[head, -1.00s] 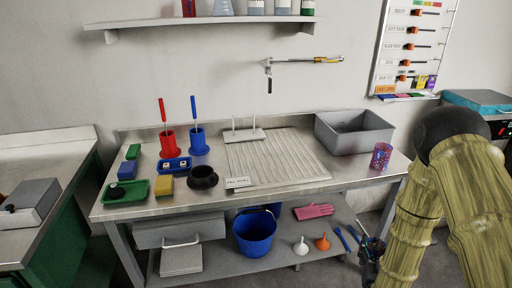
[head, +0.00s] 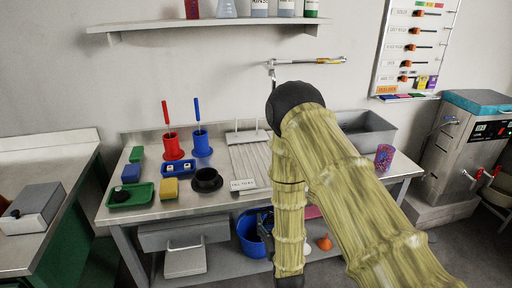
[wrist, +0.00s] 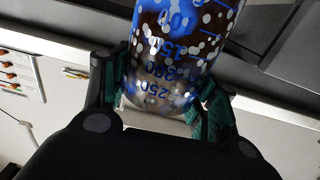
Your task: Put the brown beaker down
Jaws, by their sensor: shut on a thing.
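In the wrist view my gripper (wrist: 160,92) is shut on the brown beaker (wrist: 178,58). The beaker is clear, with brown contents, blue printed volume marks and white and blue speckles. One finger pad lies on each side of it. The beaker's upper part runs out of the picture. In the head view my arm crosses the front of the bench and hides much of its right half.
The steel bench (head: 140,212) holds a green tray (head: 146,194), a black bowl (head: 207,180), red (head: 173,146) and blue (head: 202,143) holders, a ribbed board (head: 248,160), a grey basin (head: 372,134) and a purple speckled cup (head: 384,157). The blue bucket (head: 248,240) stands below.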

